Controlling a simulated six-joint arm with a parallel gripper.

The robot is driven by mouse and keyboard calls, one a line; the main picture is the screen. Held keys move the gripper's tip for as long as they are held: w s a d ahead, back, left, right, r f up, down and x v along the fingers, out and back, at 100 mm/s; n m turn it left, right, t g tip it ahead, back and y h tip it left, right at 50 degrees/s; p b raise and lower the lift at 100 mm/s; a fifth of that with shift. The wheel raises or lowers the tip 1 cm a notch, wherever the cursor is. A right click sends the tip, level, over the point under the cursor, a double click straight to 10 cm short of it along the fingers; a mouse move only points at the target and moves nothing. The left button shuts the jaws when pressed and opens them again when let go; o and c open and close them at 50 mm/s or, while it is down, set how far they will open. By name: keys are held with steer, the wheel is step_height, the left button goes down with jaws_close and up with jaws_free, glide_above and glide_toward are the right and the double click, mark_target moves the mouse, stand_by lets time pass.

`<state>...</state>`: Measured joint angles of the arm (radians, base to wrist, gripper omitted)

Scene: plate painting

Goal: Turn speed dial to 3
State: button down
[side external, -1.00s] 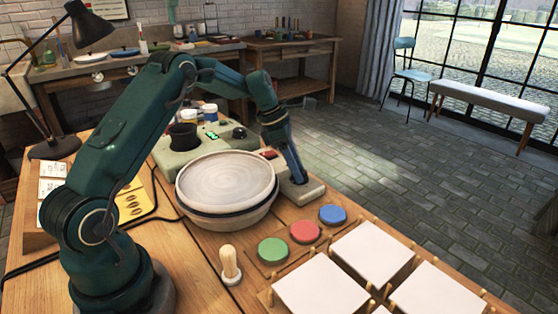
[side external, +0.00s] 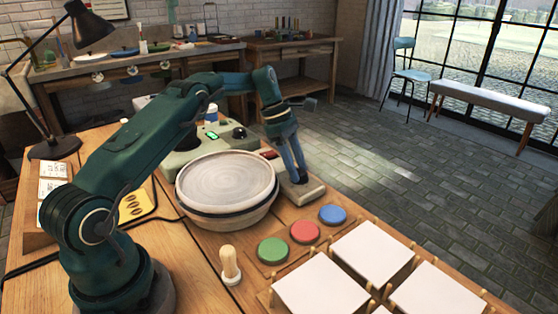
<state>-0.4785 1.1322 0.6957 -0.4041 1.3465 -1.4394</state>
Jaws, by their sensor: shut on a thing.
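My gripper (side external: 298,178) points down at the grey control box (side external: 315,188) to the right of the wheel. Its two blue fingers are close together, with their tips at the top of this box. They are shut on what appears to be the box's dial, which is mostly hidden by the fingertips. Any dial marks or number are too small to read. Another grey box (side external: 180,160) behind the wheel has a green display (side external: 212,135) and a dark round knob (side external: 239,133).
A round pale plate (side external: 226,178) lies on the wheel just left of my gripper. Green (side external: 273,249), red (side external: 305,231) and blue (side external: 332,214) discs, a wooden-handled stamp (side external: 230,264) and several white tiles (side external: 373,250) stand nearer. A lamp (side external: 90,30) rises at left.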

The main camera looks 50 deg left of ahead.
steer(key=shift+c, duration=2.1)
jaws_free()
steer(key=shift+r, duration=0.15)
steer(key=shift+v, duration=2.45)
